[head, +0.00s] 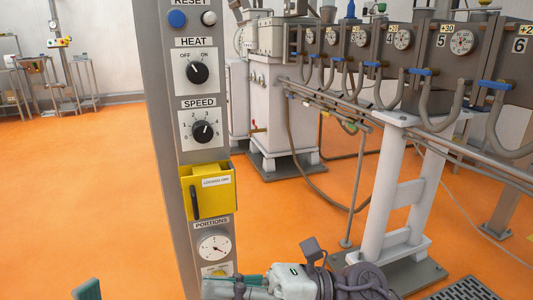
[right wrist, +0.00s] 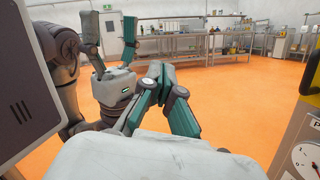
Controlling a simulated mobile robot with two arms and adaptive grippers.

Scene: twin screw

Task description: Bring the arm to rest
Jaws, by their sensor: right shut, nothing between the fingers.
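My right gripper (head: 250,281) is low in the head view, in front of the foot of the control column (head: 160,140), its fingers pointing left. In the right wrist view its teal-padded fingers (right wrist: 156,84) are closed together with nothing between them. My left gripper (right wrist: 110,40) stands beyond it in the right wrist view, fingers up and spread apart, empty. In the head view only one teal fingertip of the left gripper (head: 87,290) shows at the bottom left edge.
The column carries HEAT and SPEED knobs, a yellow box (head: 208,190) and a PORTIONS dial (head: 214,246), close to my right gripper. A machine with gauges (head: 462,42) and pipes stands at the right. Orange floor (head: 90,190) lies clear at the left. Steel tables (right wrist: 200,48) stand far off.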

